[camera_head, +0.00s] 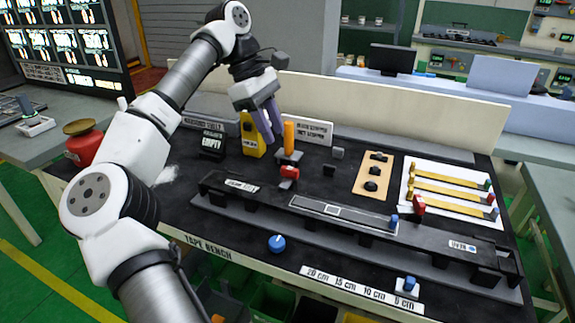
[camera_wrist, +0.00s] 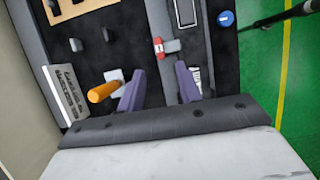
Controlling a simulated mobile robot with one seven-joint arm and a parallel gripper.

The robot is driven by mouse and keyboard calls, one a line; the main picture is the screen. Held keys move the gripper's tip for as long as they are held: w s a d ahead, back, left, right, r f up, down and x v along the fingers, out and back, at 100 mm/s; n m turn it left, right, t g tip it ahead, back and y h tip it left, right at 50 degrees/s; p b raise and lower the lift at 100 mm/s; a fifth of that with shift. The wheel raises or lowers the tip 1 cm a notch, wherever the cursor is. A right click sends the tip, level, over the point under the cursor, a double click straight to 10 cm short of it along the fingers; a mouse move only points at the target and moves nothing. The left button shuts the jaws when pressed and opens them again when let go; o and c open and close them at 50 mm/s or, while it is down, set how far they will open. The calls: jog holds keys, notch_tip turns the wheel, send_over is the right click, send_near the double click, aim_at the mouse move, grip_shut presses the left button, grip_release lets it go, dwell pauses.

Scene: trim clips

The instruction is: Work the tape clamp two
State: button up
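Two red clamp pieces show on the tape bench in the head view: one (camera_head: 289,172) near the left end of the long dark rail (camera_head: 240,187), the other (camera_head: 419,203) farther right beside the rail. I cannot tell which is clamp two. In the wrist view a red piece (camera_wrist: 158,47) with a grey block lies ahead, between the lines of my fingers. My gripper (camera_head: 263,128) is above the back left of the bench, its purple fingers pointing down. The wrist view shows the fingers (camera_wrist: 159,88) spread apart with nothing between them.
An orange upright handle (camera_head: 289,137) stands close to my fingers; it is left of them in the wrist view (camera_wrist: 103,91). A yellow box (camera_head: 252,138) and signs stand behind. A blue knob (camera_head: 276,243) is at the front. Yellow strips (camera_head: 445,188) lie on a white board at right.

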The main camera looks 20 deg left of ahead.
aim_at(289, 168)
jog(key=x, duration=0.9)
jog(key=shift+d, duration=0.15)
grip_shut()
